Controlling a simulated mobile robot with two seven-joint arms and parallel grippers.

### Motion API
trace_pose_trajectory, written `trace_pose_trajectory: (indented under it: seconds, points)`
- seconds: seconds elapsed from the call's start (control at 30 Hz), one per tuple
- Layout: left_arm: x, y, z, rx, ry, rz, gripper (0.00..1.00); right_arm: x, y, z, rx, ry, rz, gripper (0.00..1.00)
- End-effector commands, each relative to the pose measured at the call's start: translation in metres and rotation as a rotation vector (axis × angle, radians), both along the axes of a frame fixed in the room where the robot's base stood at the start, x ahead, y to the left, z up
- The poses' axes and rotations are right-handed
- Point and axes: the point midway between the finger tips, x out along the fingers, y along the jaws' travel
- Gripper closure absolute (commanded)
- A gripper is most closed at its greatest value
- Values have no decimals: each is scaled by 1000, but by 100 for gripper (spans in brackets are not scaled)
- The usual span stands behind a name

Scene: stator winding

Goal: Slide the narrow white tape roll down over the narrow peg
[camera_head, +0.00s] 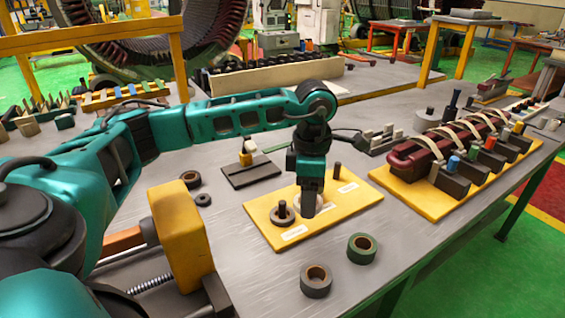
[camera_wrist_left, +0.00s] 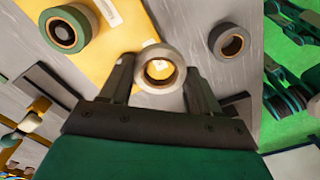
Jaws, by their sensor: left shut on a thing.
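My left gripper (camera_head: 312,208) points down low over the yellow board (camera_head: 262,235). It is shut on the narrow white tape roll (camera_wrist_left: 160,68), which sits between the fingertips in the left wrist view. Yellow board shows through the roll's hole, with no peg in it. In the head view the gripper partly hides the roll (camera_head: 325,204). A dark peg (camera_head: 337,171) stands bare on the board, behind and right of the gripper. Another peg (camera_head: 282,207) at the left has a wider roll (camera_head: 283,218) around it. My right gripper is not in view.
A green roll (camera_head: 362,248) and a grey roll (camera_head: 316,281) lie on the grey table in front of the board. A dark pad (camera_head: 250,172) with a yellow block is behind it. A second yellow board (camera_head: 425,198) with a red winding part stands right.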

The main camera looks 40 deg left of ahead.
Motion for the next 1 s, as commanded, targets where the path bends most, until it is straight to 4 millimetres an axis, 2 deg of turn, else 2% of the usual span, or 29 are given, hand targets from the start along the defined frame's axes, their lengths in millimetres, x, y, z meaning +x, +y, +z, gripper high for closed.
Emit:
trace_pose_trajectory:
  seconds: [0.3, 0.5, 0.7, 1.0]
  points:
    - [2, 41, 18, 7, 1, 696, 68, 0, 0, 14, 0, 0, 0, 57]
    - [2, 61, 26, 8, -2, 1046, 68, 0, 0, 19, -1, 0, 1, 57]
    - [1, 71, 29, 9, -4, 1220, 68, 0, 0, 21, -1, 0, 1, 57]
    - [1, 72, 22, 9, -4, 1246, 68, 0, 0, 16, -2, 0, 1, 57]
